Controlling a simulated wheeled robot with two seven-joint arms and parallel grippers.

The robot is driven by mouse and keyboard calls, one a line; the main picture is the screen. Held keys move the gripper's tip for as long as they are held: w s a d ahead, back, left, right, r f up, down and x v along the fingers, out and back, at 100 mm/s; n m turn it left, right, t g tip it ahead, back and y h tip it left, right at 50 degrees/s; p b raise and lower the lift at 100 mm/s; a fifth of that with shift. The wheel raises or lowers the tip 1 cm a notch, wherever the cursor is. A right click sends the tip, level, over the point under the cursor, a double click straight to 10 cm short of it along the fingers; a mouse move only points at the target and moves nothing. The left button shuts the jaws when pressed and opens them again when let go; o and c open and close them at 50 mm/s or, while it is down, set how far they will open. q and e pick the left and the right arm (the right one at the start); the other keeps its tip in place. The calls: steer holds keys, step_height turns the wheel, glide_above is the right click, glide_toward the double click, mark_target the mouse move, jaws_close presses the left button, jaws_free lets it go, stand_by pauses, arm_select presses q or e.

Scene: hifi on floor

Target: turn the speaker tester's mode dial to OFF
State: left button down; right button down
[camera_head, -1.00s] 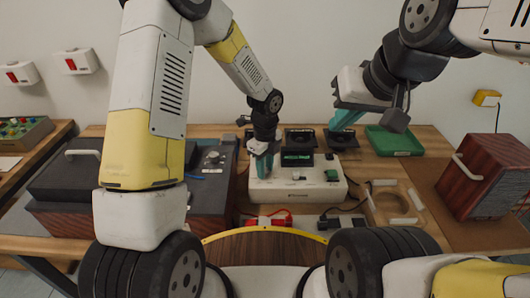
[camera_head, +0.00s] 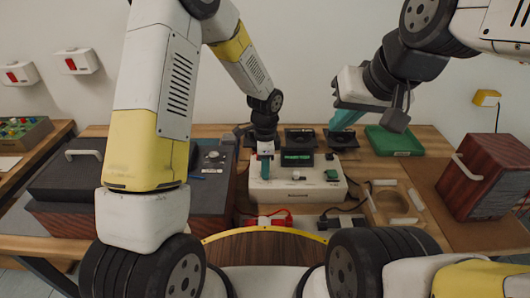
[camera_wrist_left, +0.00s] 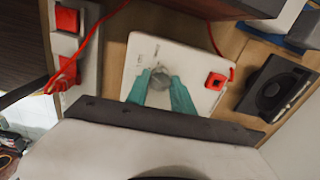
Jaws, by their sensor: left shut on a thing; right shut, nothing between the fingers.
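The speaker tester (camera_head: 305,190) is a white box on the bench with a green display (camera_head: 297,157) on top. In the left wrist view its white top panel (camera_wrist_left: 195,62) shows a grey round dial (camera_wrist_left: 158,86). My left gripper (camera_head: 266,168) points down over the tester's left part. Its teal fingers (camera_wrist_left: 160,92) are shut on the dial, one on each side. The dial's pointer and the OFF mark cannot be read. My right gripper (camera_head: 342,122) is shut and empty, held above the back of the bench, apart from the tester.
Black speaker drivers (camera_head: 300,138) lie behind the tester. A green tray (camera_head: 394,141) and a wooden speaker box (camera_head: 487,177) are at the right. A dark case (camera_head: 66,180) stands at the left. A red plug and cable (camera_head: 279,219) lie in front.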

arm_select(q)
steer(key=n, duration=0.4)
steer(key=shift+n, duration=0.4)
steer(key=n, duration=0.4)
steer(key=shift+w, duration=0.1)
steer(key=n, duration=0.5)
steer(key=shift+n, duration=2.3)
steer(key=c, duration=1.1)
jaws_free()
